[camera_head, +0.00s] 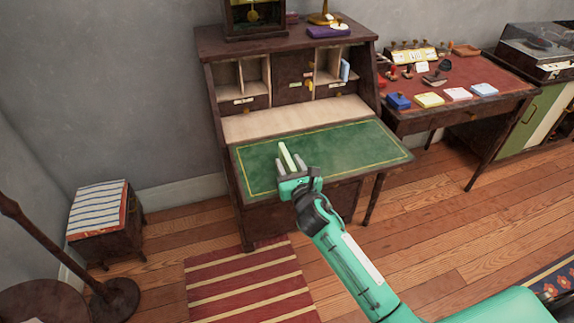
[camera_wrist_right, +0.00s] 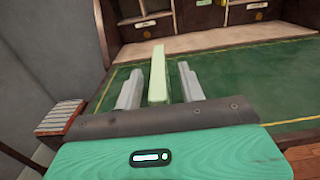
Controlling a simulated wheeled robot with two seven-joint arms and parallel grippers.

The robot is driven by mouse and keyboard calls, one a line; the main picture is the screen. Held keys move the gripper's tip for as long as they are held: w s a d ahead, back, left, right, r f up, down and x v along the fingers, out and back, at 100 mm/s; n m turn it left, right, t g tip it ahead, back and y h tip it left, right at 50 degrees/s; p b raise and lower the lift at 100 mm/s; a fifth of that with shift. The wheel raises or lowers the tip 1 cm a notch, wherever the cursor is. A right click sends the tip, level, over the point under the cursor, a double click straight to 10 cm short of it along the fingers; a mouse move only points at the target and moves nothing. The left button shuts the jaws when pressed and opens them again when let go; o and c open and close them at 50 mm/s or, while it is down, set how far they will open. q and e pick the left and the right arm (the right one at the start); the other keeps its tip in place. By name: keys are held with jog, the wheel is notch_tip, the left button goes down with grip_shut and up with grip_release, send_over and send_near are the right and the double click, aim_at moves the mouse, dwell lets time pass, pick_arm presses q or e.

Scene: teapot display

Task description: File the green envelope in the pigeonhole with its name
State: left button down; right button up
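The green envelope (camera_head: 285,155) is a narrow pale green piece on edge between the fingers of my right gripper (camera_head: 292,166), over the desk's green writing surface. In the right wrist view the envelope (camera_wrist_right: 158,72) stands between the two grey fingers (camera_wrist_right: 160,88), with a strip of green visible on each side, so the fingers look open around it. Whether its lower edge touches the desk is hidden. The pigeonholes (camera_head: 255,72) are in the upper desk, left and right of a small central door, with labels (camera_head: 243,101) too small to read. My left gripper is out of view.
A blue item (camera_head: 345,70) stands in a right-hand pigeonhole. A clock case (camera_head: 254,30) and a purple item (camera_head: 328,31) are on the desk top. A red-topped side table (camera_head: 455,80) with small coloured items stands to the right. The writing surface (camera_head: 350,145) is otherwise clear.

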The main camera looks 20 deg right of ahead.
grip_shut()
jog(key=shift+r, duration=0.1)
